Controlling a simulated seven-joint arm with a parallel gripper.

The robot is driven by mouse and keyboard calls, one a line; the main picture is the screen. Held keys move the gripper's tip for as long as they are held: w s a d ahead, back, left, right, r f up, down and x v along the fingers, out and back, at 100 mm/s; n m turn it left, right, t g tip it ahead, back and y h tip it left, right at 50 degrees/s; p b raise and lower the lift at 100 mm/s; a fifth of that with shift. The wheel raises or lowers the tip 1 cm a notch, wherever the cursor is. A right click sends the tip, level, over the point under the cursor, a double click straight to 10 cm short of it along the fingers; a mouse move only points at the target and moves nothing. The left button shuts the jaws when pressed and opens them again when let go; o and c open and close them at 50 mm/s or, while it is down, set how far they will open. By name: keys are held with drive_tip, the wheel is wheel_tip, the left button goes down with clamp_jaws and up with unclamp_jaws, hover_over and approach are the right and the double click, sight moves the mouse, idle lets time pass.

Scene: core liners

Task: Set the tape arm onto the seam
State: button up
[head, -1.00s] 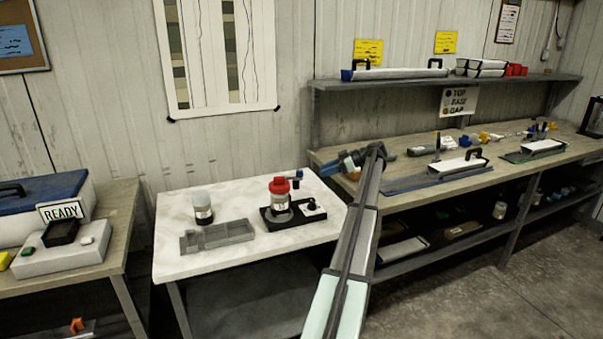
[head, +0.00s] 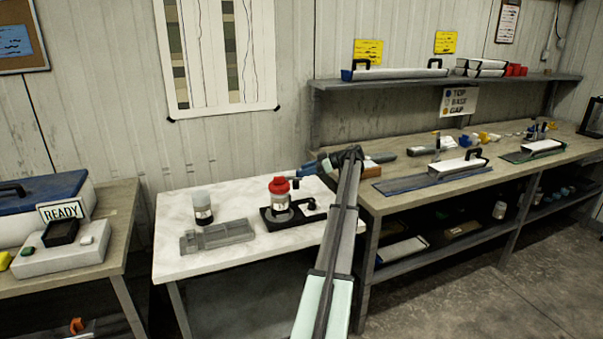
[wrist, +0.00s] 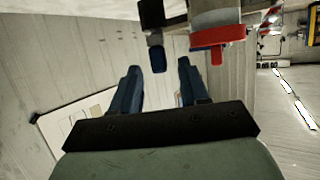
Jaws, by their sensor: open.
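A jar with a red lid (head: 279,187) stands on a black fixture (head: 271,222) on the white table. In the wrist view its red lid (wrist: 218,46) is at the upper right. In the head view my gripper (head: 309,169) is right of the red lid, above the table's back right part. The seam cannot be made out.
The wooden bench (head: 385,205) with core liners adjoins on the right. The white table's left front (head: 172,255) is clear.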

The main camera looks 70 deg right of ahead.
sight(294, 182)
drive_tip(key=shift+x, duration=1.25)
drive_tip(key=shift+c, duration=0.4)
clamp_jaws()
